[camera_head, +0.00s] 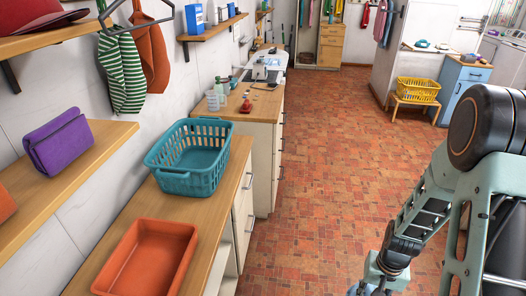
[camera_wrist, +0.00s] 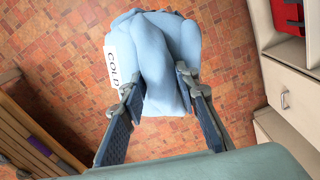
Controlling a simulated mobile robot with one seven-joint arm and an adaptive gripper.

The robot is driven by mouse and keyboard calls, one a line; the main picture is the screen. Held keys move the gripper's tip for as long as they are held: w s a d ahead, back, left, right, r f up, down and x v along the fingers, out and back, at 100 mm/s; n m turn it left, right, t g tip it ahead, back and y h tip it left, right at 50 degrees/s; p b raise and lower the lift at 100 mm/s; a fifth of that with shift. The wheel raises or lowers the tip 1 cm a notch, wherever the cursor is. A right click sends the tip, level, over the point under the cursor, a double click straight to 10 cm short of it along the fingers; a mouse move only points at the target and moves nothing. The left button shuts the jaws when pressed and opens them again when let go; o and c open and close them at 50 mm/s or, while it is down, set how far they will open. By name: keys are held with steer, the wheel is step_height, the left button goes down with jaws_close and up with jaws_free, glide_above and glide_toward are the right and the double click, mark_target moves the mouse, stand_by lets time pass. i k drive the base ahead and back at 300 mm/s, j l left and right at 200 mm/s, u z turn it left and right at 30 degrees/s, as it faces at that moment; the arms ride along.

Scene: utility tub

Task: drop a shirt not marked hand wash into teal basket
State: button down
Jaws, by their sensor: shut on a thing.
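My gripper (camera_wrist: 158,98) is shut on a light blue shirt (camera_wrist: 155,50) in the wrist view. The shirt hangs bunched between the two fingers above the tiled floor. The teal basket (camera_head: 190,178) stands empty on the wooden counter at left centre in the head view, well to the left of my arm.
An orange tub (camera_head: 150,258) sits on the counter in front of the basket. A purple folded item (camera_head: 58,142) lies on a wall shelf. Cups and bottles stand on the farther counter. A yellow basket (camera_head: 416,88) is at the back right. The brick floor is open.

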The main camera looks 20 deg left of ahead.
mark_target(195, 156)
steer(key=i+u, duration=0.15)
steer(key=i, duration=0.3)
steer(key=i+l+u, duration=0.15)
steer(key=i, duration=0.35)
steer(key=i+l+u, duration=0.1)
steer(key=i+u, duration=0.15)
steer(key=u, duration=0.25)
steer(key=i+l+u, duration=0.2)
steer(key=u, duration=0.25)
steer(key=i+l+u, duration=0.25)
steer(key=u, duration=0.25)
steer(key=i+l+u, duration=0.15)
steer(key=l+u, duration=0.65)
steer(key=u, duration=0.15)
steer(key=l+u, duration=0.45)
steer(key=i, duration=0.05)
